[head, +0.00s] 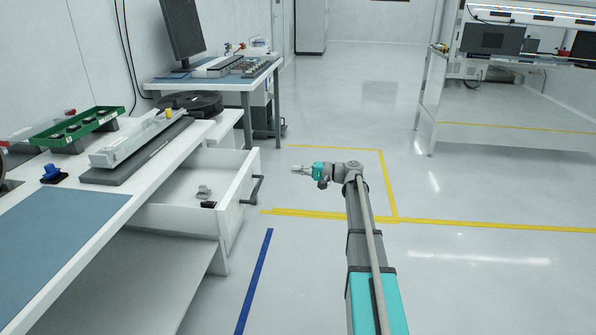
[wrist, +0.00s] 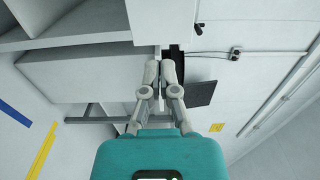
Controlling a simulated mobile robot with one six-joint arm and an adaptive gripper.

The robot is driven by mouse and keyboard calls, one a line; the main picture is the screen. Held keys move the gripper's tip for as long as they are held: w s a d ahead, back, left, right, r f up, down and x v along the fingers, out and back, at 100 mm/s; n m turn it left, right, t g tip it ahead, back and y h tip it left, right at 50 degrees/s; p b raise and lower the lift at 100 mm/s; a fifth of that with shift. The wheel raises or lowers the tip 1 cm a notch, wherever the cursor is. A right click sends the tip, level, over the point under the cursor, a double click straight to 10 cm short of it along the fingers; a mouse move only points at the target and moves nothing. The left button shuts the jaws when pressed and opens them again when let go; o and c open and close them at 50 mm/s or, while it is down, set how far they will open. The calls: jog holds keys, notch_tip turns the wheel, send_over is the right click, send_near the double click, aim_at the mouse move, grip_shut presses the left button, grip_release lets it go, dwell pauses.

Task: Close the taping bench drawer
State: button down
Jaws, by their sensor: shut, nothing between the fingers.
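The taping bench drawer (head: 236,205) stands pulled out from under the white bench at left in the head view. Its front panel faces right and carries a dark bar handle (head: 255,189). My gripper (head: 297,170) is in the air to the right of the drawer front, apart from the handle, pointing left toward it. In the wrist view my gripper (wrist: 166,70) has its fingertips together with nothing between them. A white panel (wrist: 80,72), apparently the drawer front, and a grey bar (wrist: 95,119), apparently its handle, show left of the fingers.
A small grey item (head: 204,190) and a black item (head: 208,205) lie in the drawer. The bench top (head: 125,195) holds a green tray (head: 77,127) and a blue mat (head: 65,230). A second desk (head: 240,84) stands behind.

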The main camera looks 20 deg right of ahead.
aim_at(257, 167)
jog(key=x, duration=1.1)
jog(key=shift+w+a, duration=0.15)
jog(key=shift+a, duration=0.2)
jog(key=shift+w, duration=0.1)
